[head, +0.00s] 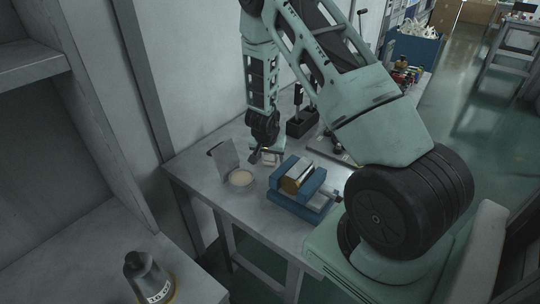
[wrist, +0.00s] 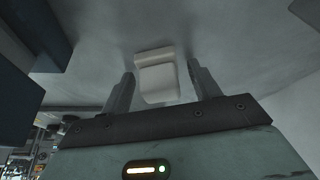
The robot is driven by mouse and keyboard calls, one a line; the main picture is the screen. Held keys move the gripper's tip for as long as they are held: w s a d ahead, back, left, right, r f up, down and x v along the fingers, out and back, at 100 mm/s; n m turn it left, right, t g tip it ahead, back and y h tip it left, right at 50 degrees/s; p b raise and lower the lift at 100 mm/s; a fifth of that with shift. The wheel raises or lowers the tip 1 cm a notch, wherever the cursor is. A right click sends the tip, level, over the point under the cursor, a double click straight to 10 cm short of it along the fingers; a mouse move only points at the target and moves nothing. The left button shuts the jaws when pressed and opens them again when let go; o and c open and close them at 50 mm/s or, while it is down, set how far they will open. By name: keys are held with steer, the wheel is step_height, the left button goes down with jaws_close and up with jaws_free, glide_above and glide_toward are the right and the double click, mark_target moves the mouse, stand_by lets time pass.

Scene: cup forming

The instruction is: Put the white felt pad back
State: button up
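The white felt pad (wrist: 157,80) lies on the grey tabletop in the wrist view, between and just beyond my two fingertips. It looks like a small pale block with a raised strip along one edge. My gripper (wrist: 160,85) is open, with a visible gap between the pad and each finger. In the head view my gripper (head: 267,147) points down over the table, and a small pale piece (head: 269,158), apparently the pad, shows just under it. The fingers are small and dark there, so contact cannot be told from that view.
A blue block fixture with a brass cylinder (head: 297,175) is to the right. A black tool holder (head: 300,124) stands behind. A dark conical object (head: 148,275) stands on the near-left surface.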

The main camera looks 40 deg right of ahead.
steer(key=shift+r, duration=0.15)
steer(key=shift+r, duration=0.3)
steer(key=p+v, duration=0.5)
steer(key=v, duration=0.6)
steer(key=s+a+r+n+y, duration=0.2)
steer(key=a+r+n+y, duration=0.15)
steer(key=a, duration=0.85)
steer(key=s+a+r+n+y, duration=0.15)
steer(key=a+r+n, duration=0.3)
steer(key=a, duration=0.75)
steer(key=s+a+r+n+g+y, duration=0.2)
steer(key=s+a+r+n, duration=0.35)
steer(key=s+a, duration=0.45)
steer(key=s+r+n+h, duration=0.2)
steer(key=s+r+n, duration=0.2)
steer(key=s, duration=0.7)
steer(key=shift+n+h, duration=0.3)
steer(key=shift+n, duration=0.85)
steer(key=shift+a+r, duration=0.1)
steer(key=shift+a, duration=0.05)
